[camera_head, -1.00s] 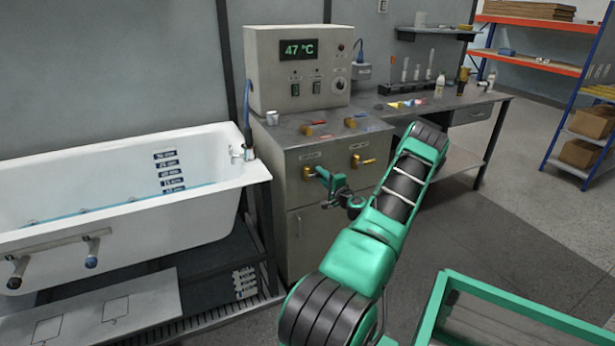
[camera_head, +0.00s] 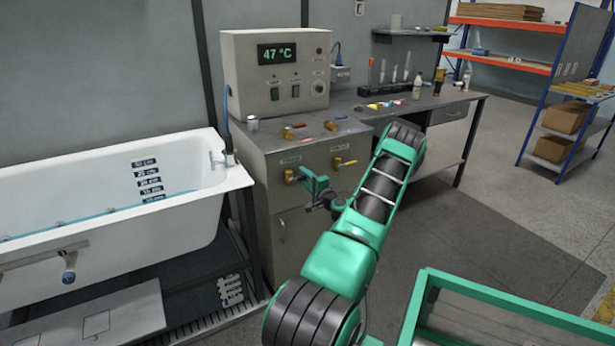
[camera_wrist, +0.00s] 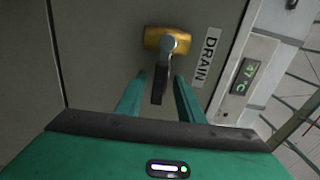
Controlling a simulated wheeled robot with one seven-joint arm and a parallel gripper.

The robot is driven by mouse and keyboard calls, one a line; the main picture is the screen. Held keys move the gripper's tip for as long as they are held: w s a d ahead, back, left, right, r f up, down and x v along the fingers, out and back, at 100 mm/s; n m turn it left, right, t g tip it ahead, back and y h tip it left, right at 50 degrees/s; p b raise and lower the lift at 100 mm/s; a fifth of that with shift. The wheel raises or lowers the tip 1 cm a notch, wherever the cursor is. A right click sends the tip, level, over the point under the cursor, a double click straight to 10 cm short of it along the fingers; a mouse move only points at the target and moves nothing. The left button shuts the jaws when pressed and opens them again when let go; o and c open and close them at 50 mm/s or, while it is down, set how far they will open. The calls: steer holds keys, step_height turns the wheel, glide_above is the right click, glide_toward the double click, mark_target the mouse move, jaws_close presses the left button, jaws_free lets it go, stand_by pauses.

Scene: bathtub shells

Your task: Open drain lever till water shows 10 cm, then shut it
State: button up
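The brass drain valve (camera_wrist: 167,40) is on the grey cabinet front beside its DRAIN label (camera_wrist: 207,56). Its dark drain lever (camera_wrist: 159,84) points toward me, between the green fingers of my gripper (camera_wrist: 160,80). Gaps show on both sides of the lever, so my gripper is open around it. In the head view my gripper (camera_head: 308,178) is at the left brass valve (camera_head: 290,175), hiding its lever. The white bathtub (camera_head: 195,215) holds shallow water (camera_head: 85,222). The waterline is near the lowest visible mark of the depth scale (camera_head: 149,180); that mark is too small to read surely.
The control box (camera_head: 275,85) on the cabinet reads 47 °C. A green frame (camera_head: 418,300) stands at front right. Open floor (camera_head: 470,220) lies right of my arm.

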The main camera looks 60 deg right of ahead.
steer(key=v, duration=1)
steer(key=shift+s+a, duration=0.2)
steer(key=shift+s, duration=0.05)
